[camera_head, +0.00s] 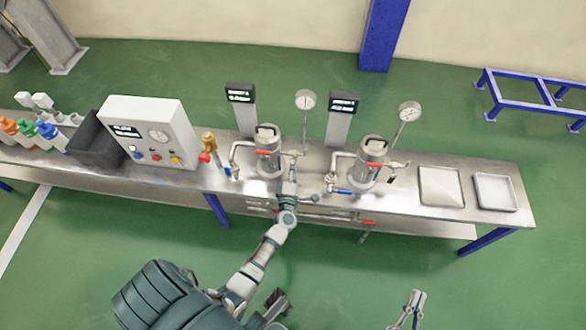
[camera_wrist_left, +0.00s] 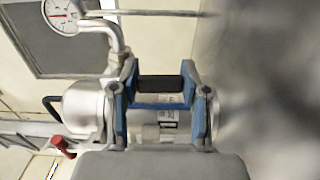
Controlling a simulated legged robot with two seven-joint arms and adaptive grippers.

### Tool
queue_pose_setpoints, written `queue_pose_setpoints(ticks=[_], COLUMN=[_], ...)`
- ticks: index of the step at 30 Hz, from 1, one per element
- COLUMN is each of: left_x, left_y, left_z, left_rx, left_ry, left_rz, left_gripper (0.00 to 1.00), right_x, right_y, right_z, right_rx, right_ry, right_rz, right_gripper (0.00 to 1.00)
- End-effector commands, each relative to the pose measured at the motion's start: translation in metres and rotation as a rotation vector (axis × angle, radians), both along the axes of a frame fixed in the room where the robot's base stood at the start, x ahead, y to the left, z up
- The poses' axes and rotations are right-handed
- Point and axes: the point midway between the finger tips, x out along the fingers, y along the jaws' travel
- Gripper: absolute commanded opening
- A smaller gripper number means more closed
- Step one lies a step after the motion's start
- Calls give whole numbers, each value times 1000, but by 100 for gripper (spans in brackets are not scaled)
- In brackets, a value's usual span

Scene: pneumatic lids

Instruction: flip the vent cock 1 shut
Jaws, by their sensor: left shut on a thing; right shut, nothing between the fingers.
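My left gripper (camera_head: 291,172) is at the right side of the left metal vessel (camera_head: 268,160), just below a side fitting (camera_head: 295,153) that looks like its vent cock. In the left wrist view, the blue-padded fingers of my left gripper (camera_wrist_left: 160,103) are shut on a short black lever (camera_wrist_left: 160,83). The vessel (camera_wrist_left: 85,110) lies behind them. The matching fitting on the right vessel (camera_head: 372,160) has a small dark lever (camera_head: 391,177) pointing down. No cock number is readable. My right gripper (camera_head: 410,303) is low in the head view, shut and empty, away from the bench.
The steel bench (camera_head: 320,205) carries a control box (camera_head: 150,130), a dark bin (camera_head: 97,145) and two trays, one (camera_head: 441,187) beside the other (camera_head: 494,192). Gauges (camera_head: 306,100) and displays (camera_head: 240,93) stand behind the vessels. Red and blue valve levers (camera_head: 343,192) sit close by.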

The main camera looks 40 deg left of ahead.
Motion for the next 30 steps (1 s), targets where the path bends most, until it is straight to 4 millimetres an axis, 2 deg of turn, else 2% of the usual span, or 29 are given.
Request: queue_pose_setpoints(ticks=[1, 3, 4, 13, 16, 30], left_x=[0, 0, 0, -2, -8, -87], left_y=[-3, -3, -3, -1, -5, -55], left_z=[-4, -4, -4, -2, -2, -4], left_rx=[-3, -4, -4, -2, -4, -4], left_ry=[7, 7, 6, 2, 2, 7], left_rz=[-7, -6, -6, -2, -2, -4], left_gripper=[50, 68, 71, 71, 71, 71], right_x=[0, 0, 0, 0, -1, -1], right_y=[0, 0, 0, 0, 0, 0], right_z=[-1, -1, -1, 1, 2, 1], right_rx=[0, 0, 1, 1, 1, 1], right_ry=[1, 1, 1, -4, -6, -4], right_rz=[0, 0, 0, 0, -1, 0], right_gripper=[0, 0, 0, 0, 0, 0])
